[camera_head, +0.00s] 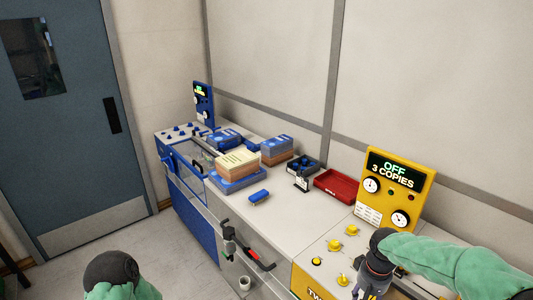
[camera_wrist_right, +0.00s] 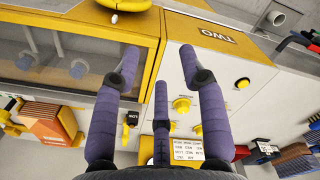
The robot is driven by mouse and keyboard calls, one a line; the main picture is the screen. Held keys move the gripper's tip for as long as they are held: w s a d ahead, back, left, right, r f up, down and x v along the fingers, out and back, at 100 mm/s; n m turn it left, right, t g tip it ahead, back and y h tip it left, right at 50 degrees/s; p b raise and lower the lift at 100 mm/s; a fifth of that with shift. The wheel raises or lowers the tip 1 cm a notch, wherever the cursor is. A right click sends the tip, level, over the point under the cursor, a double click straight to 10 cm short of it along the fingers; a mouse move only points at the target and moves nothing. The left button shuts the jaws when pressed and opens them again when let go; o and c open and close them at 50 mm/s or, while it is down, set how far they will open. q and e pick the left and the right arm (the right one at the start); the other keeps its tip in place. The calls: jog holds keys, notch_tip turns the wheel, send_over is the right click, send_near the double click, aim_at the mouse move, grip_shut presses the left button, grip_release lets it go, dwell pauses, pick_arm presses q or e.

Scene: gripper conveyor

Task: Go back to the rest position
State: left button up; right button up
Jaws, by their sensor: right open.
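My right gripper (camera_head: 368,292) hangs over the near edge of the yellow machine's control panel in the head view, cut off by the lower frame edge. In the right wrist view its purple padded fingers (camera_wrist_right: 158,75) are spread apart with nothing between them. Behind them lies the white panel with yellow knobs (camera_wrist_right: 181,104) and the word TWO. I cannot tell whether the fingers touch the panel. My left arm shows only as a green and dark grey piece at the lower left of the head view; its gripper is not in view.
The yellow display (camera_head: 395,188) reads OFF, 3 COPIES. Left of it are a red tray (camera_head: 336,186), a black stamp-like device (camera_head: 302,164), paper stacks (camera_head: 238,162) and a blue object (camera_head: 259,196). A blue display (camera_head: 203,103) stands farther back. Floor is clear at left.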

jog(key=s+a+f+y+b, duration=0.1)
jog(key=s+a+f+b, duration=0.1)
jog(key=a+f, duration=0.6)
jog(key=s+a+f+y+b, duration=0.1)
jog(key=a+f+y+b, duration=0.15)
jog(key=f, duration=0.95)
pick_arm(q)
notch_tip(320, 180, down, 8)
jog(key=b, duration=0.2)
jog(key=shift+w+r+b, duration=0.2)
jog(key=shift+w+b, duration=0.15)
jog(key=shift+w, duration=0.1)
pick_arm(e)
jog(key=s+a+f+m, duration=0.1)
jog(key=s+a+f, duration=0.3)
jog(key=s+f, duration=0.2)
jog(key=s+a+f, duration=0.3)
jog(key=s+f, duration=0.4)
jog(key=f, duration=0.2)
jog(key=shift+a+f+m, duration=0.3)
jog(key=shift+a+m, duration=0.05)
jog(key=shift+m, duration=0.05)
